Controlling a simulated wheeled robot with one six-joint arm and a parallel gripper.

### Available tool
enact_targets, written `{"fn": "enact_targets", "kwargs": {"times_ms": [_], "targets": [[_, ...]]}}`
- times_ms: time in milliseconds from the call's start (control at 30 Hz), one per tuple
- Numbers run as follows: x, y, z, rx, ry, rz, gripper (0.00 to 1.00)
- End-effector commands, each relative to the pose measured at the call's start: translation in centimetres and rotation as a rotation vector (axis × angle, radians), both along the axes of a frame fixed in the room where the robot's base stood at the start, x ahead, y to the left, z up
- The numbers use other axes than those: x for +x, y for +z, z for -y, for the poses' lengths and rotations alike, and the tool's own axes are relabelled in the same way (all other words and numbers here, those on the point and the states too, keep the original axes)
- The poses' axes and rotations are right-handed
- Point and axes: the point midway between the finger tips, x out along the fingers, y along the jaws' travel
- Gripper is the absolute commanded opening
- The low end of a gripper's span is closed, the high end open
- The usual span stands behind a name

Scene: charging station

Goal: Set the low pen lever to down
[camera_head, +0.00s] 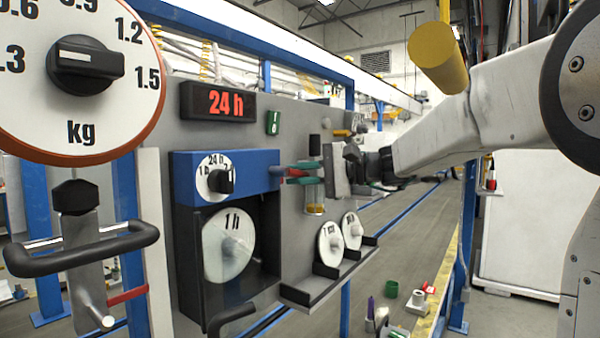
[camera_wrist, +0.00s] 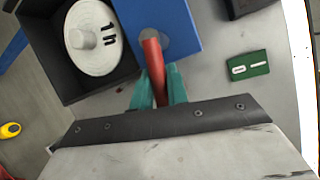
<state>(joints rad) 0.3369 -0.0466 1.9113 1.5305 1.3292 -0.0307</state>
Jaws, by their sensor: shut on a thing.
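A red lever (camera_wrist: 153,62) sticks out from a round grey hub on the blue housing (camera_wrist: 178,20) in the wrist view. I take it to be the low pen lever; no label for it is readable. In the head view the red lever (camera_head: 276,171) lies about level at the right side of the blue housing (camera_head: 225,165). My gripper (camera_head: 300,173) reaches it from the right. Its teal fingertips (camera_wrist: 160,85) are shut on the red lever, one on each side. The fingers partly hide the lever's outer end.
Below the blue housing, a 1 h disc (camera_head: 229,243) sits in a black case. A 24 h display (camera_head: 218,102) and a green switch plate (camera_head: 273,122) are above. Two spare discs (camera_head: 331,243) stand on black ledges at right. A black handle (camera_head: 82,250) projects at left.

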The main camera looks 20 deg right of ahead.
Motion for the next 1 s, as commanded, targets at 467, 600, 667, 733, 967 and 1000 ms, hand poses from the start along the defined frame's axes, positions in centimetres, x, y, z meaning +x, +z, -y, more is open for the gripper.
{"fn": "enact_targets", "kwargs": {"times_ms": [467, 600, 667, 733, 967, 1000], "targets": [[-0.4, -1.6, -0.5, 0.305, 0.001, -0.205, 0.00], [-0.4, -1.9, -0.6, 0.366, 0.000, -0.246, 0.00], [-0.5, -2.0, -0.7, 0.388, 0.000, -0.259, 0.00], [-0.5, -2.1, -0.7, 0.407, 0.000, -0.273, 0.00], [-0.6, -2.1, -0.8, 0.440, -0.001, -0.293, 0.00], [-0.6, -2.1, -0.8, 0.441, 0.000, -0.295, 0.00]]}}
